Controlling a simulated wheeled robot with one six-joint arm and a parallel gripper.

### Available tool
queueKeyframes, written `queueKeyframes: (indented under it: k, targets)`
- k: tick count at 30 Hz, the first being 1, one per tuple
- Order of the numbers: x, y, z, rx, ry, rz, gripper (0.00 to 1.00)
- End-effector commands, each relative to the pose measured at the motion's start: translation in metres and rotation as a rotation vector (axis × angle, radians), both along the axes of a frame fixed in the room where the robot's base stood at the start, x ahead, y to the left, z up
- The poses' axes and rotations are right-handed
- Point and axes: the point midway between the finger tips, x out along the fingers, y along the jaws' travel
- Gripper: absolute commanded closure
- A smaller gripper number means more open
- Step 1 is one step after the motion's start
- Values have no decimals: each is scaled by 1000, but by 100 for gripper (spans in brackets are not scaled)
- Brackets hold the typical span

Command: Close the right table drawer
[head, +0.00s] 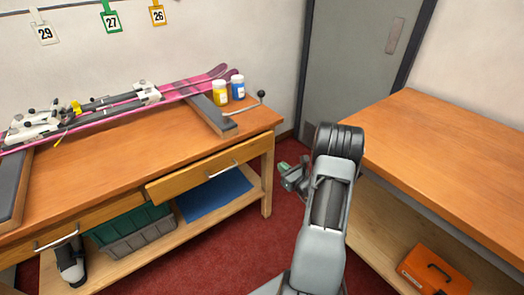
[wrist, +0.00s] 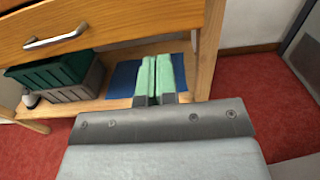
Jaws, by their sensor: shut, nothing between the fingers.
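The right table drawer (head: 190,181) is in the wooden bench on the left of the head view. Its front stands out from the bench edge, so it is partly open. Its metal handle (head: 222,169) is on the front face. In the wrist view the drawer front (wrist: 130,18) crosses the upper left, with its handle (wrist: 57,38) at far left. My gripper (head: 287,178) is to the right of the drawer, apart from it. In the wrist view its green fingers (wrist: 156,75) are together, with nothing between them, below and right of the handle.
The bench's left drawer (head: 95,213) is beside the right one. A green crate (head: 125,222), a grey crate (head: 140,242) and a blue sheet (head: 215,193) lie on the lower shelf. Skis (head: 190,84) lie on top. Another table (head: 450,150) stands right. Red floor lies between.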

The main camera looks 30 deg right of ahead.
Motion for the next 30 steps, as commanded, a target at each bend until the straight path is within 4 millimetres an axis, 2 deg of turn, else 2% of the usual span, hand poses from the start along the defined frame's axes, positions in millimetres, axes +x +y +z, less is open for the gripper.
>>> queueKeyframes:
  k: [12, 18, 24, 30]
  targets:
    - [77, 9, -1, -3, 2, 4, 100]
    - [106, 13, -1, -3, 2, 4, 100]
    - [122, 15, -1, -1, 3, 3, 100]
    - [127, 16, 0, -1, 3, 4, 100]
